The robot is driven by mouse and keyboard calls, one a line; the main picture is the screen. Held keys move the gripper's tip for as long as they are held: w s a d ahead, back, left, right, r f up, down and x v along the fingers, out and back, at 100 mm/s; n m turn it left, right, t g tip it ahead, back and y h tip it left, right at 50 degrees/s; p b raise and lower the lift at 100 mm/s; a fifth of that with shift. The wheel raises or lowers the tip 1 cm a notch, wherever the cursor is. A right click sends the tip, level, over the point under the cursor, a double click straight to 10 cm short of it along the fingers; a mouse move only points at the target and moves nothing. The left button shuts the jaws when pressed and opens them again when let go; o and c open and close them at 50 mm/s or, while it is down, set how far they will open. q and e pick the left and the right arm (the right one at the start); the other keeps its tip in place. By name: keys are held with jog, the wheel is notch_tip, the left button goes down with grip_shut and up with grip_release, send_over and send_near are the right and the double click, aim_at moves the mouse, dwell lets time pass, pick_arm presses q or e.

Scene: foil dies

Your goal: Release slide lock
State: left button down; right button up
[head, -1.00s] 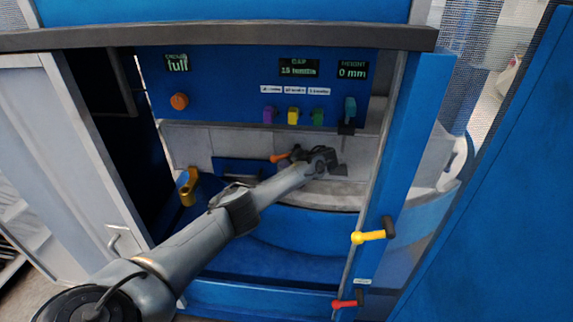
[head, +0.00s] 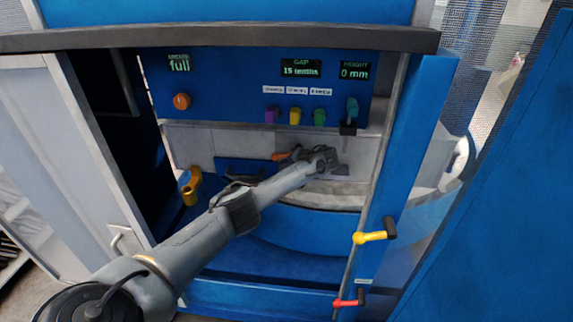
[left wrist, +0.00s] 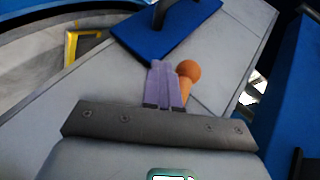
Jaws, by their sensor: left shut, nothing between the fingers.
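An orange round-ended handle (head: 280,156) shows at the back of the machine opening in the head view. It may be the slide lock; no label shows. In the left wrist view the orange handle (left wrist: 189,70) stands right beside my fingers, partly hidden behind them; I cannot tell whether they touch. My left gripper (head: 296,153) reaches into the opening and is small and dark there. In the left wrist view the left gripper (left wrist: 166,66) has its purple fingers shut together with nothing between them. My right gripper is in neither view.
A blue plate (left wrist: 150,38) with a dark handle lies beyond the fingers. A yellow handle (head: 188,187) stands left in the opening. A panel above carries an orange knob (head: 181,101) and several coloured switches. Yellow (head: 368,237) and red (head: 346,303) levers stick out on the right post.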

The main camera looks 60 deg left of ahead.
pick_arm(q)
jog(key=w+d+f+b, duration=0.5)
jog(key=d, duration=0.5)
jog(key=shift+w, duration=0.15)
jog(key=shift+f, duration=0.1)
dwell(0.6)
